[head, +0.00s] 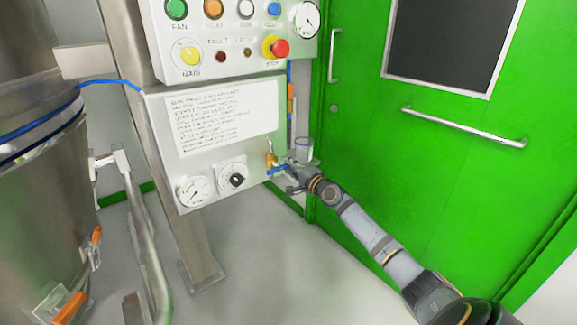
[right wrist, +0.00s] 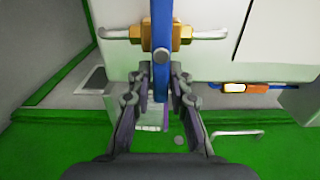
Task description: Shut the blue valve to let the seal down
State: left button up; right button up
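The blue valve is a brass body (head: 270,159) with a blue lever (head: 277,170), low on the right edge of the white panel. In the right wrist view the brass body (right wrist: 161,33) sits on a pale pipe, and the blue lever (right wrist: 161,78) points down the picture toward me. My right gripper (right wrist: 161,72) has one finger on each side of the lever, close against it, and seems shut on it. In the head view this gripper (head: 285,174) is small and partly blends with the lever. My left gripper is not in view.
The control panel (head: 222,125) carries buttons, a red stop knob (head: 280,48), gauges and a black selector knob (head: 235,181). A clear cup-like part (head: 303,148) is just beyond my gripper. A green door (head: 440,160) with handles stands right; a steel vessel (head: 40,190) stands left.

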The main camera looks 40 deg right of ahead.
jog(key=shift+o, duration=1.2)
jog(key=shift+r, duration=0.1)
notch_tip(320, 180, up, 10)
jog(key=shift+f, duration=0.1)
jog(key=shift+o, duration=0.3)
